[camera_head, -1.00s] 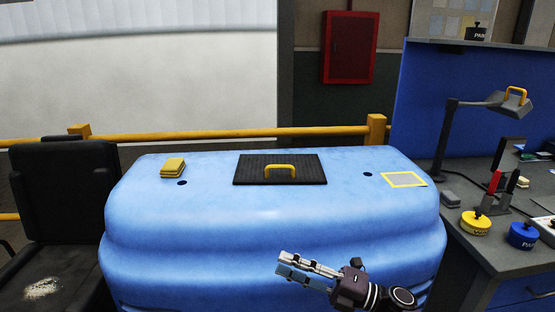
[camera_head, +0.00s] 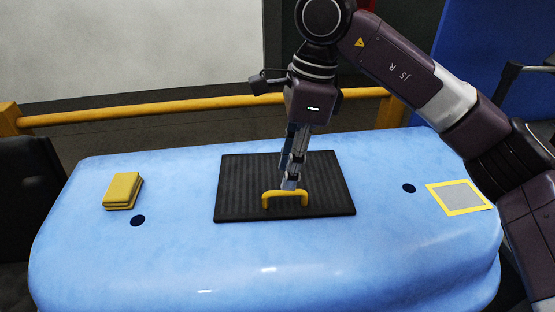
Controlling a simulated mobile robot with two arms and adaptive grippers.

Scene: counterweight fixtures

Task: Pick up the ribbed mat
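The ribbed mat (camera_head: 245,185) is a black rectangle lying flat on the blue table in the head view. A yellow handle (camera_head: 285,194) stands up from its middle. My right gripper (camera_head: 289,184) points down over the mat with its fingertips at the handle's top bar. The fingers overlap in this view, so I cannot tell whether they are open or shut on the handle. My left gripper is not in view.
The blue table (camera_head: 180,260) has a stack of yellow pads (camera_head: 123,191) at left and a yellow-framed grey square (camera_head: 459,197) at right. Two dark holes sit in its top. A yellow rail (camera_head: 150,109) runs behind it. The front of the table is clear.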

